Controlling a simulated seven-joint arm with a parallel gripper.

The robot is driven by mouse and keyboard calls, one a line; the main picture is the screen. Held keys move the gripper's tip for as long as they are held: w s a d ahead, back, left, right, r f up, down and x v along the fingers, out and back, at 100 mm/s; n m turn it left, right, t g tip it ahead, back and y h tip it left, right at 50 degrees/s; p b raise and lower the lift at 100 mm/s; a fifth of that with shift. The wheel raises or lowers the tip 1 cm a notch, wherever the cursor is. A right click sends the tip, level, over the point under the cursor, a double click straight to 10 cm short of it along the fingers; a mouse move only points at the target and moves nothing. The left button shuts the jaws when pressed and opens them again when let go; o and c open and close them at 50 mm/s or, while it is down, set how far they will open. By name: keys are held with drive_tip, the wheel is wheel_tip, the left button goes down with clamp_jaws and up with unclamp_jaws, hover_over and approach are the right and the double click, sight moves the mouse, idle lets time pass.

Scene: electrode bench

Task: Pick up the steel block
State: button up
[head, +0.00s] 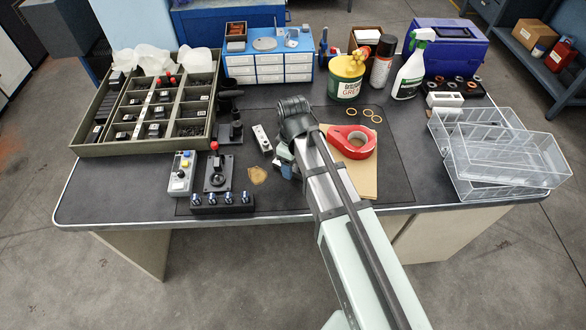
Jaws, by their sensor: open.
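A small light-grey block (262,139) with dark spots on its top lies on the dark mat, just left of my arm's end; it looks the most like the steel block, but I cannot tell its material. My gripper (287,171) is low over the mat, to the right of and nearer than this block, apart from it in the picture. My arm hides much of the gripper, and its fingers are small and unclear. The gripper is open, and I see nothing held in it.
A red tape roll (349,142) lies on brown card right of my arm. A joystick box (218,174) and a button box (181,174) stand left. Behind are a compartment tray (150,147), a blue drawer unit (268,57) and a grease tub (345,84). Clear bins (505,160) stand right.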

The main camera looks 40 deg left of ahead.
drive_tip(key=shift+f, duration=0.3)
drive_tip(key=shift+c, duration=0.3)
clamp_jaws()
